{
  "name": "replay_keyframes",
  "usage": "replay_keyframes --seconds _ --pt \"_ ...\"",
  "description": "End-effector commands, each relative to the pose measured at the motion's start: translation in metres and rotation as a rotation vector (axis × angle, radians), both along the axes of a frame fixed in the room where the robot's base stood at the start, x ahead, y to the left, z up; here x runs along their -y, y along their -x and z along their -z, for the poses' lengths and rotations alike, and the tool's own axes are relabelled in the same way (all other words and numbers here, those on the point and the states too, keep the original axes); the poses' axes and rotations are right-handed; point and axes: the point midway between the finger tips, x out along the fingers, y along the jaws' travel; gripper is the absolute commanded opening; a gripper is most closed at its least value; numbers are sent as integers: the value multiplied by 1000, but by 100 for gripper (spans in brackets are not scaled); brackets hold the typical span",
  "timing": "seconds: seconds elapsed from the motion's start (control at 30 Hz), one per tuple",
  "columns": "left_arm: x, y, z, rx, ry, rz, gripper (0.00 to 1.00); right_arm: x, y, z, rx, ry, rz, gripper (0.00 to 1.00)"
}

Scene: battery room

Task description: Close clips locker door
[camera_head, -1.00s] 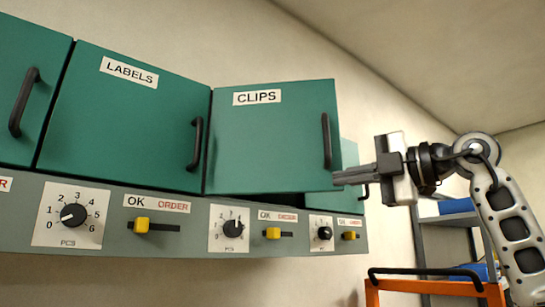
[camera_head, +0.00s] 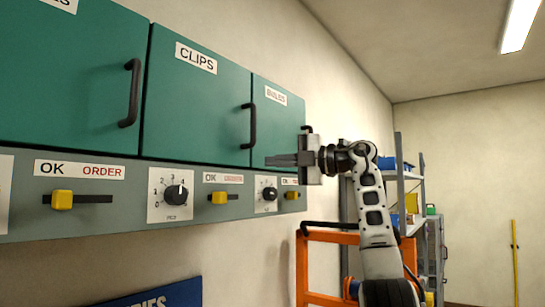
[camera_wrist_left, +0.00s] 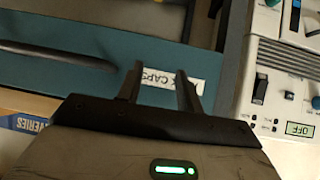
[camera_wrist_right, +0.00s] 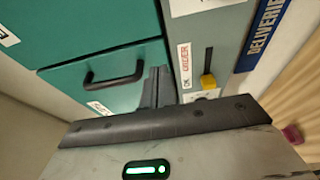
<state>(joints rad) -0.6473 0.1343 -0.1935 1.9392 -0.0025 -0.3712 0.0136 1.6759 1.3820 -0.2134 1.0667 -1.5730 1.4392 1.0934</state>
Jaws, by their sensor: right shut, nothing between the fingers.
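The clips locker door (camera_head: 199,105) is a green panel with a white CLIPS label and a black handle (camera_head: 249,122) on its right side. In the head view it looks flush with the cabinet front, with no clear gap at its edge. My right gripper (camera_head: 270,160) is shut and empty, in front of the lower part of the neighbouring right-hand door. In the right wrist view its fingers (camera_wrist_right: 158,86) are together near a green door with a black handle.
A grey control strip (camera_head: 125,192) with knobs and yellow sliders runs below the doors. The smaller door (camera_head: 277,125) to the right has a handle partly behind my gripper. An orange cart (camera_head: 303,265) and grey shelves (camera_head: 400,185) stand to the right.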

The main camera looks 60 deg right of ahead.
Motion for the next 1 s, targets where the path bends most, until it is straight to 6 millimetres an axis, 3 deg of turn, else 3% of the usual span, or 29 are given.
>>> replay_keyframes --seconds 0.13,0.4,0.83,1.0 --pt "1 5 4 -13 1 2 36 4 -17 -1 1 -1 -7 0" --pt "3 5 4 -12 3 4 36 7 -27 0 -4 5 -4 0" --pt "3 0 -1 0 5 4 36 8 -27 0 -4 5 -4 0" --pt "3 0 0 0 5 4 36 10 -12 -1 -2 4 -3 0"
